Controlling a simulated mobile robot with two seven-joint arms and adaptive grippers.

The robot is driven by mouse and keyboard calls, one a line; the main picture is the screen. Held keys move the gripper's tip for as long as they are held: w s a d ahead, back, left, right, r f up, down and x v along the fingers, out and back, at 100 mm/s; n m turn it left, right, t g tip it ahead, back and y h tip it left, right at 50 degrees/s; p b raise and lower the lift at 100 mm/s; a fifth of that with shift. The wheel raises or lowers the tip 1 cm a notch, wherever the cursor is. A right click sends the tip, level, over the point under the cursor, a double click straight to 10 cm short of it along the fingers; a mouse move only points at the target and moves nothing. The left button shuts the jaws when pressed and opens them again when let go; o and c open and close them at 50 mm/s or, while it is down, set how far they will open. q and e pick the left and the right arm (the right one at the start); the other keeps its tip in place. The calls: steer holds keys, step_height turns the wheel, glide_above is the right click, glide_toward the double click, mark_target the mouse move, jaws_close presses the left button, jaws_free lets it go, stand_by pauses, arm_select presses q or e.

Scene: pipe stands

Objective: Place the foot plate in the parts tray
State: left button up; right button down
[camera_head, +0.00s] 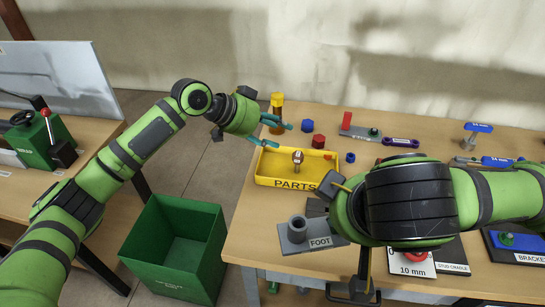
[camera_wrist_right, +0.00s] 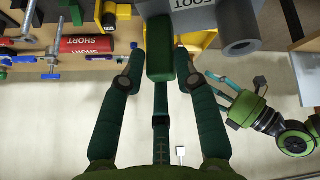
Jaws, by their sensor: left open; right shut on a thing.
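The foot plate (camera_head: 304,240) is a grey block with a round socket and the label FOOT. My right gripper is shut on it, mostly hidden behind my right wrist in the head view. In the right wrist view the foot plate (camera_wrist_right: 203,18) is at the top, beyond the right gripper (camera_wrist_right: 160,62). The contact is not clear there. The yellow parts tray (camera_head: 263,181) lies just behind the plate in the head view. A small red-and-white topped piece (camera_head: 298,158) stands in it. My left gripper (camera_head: 275,134) is open and empty near the tray's back left corner.
A red hex piece (camera_head: 318,141), a blue one (camera_head: 307,126) and a yellow-topped post (camera_head: 277,108) stand behind the tray. A green bin (camera_head: 176,246) is on the floor left of the table.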

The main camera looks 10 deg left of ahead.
arm_select(q)
steer(key=s+d+r+m+g, duration=0.3)
steer(key=s+d+r+m, duration=0.15)
steer(key=s+r, duration=0.25)
steer(key=m+g+y, duration=0.4)
steer(key=m, duration=0.1)
glide_toward(301, 218)
steer(key=x, duration=0.9)
steer(key=shift+f, duration=0.25)
jaws_close()
jaws_free()
steer(key=shift+d+r, duration=0.1)
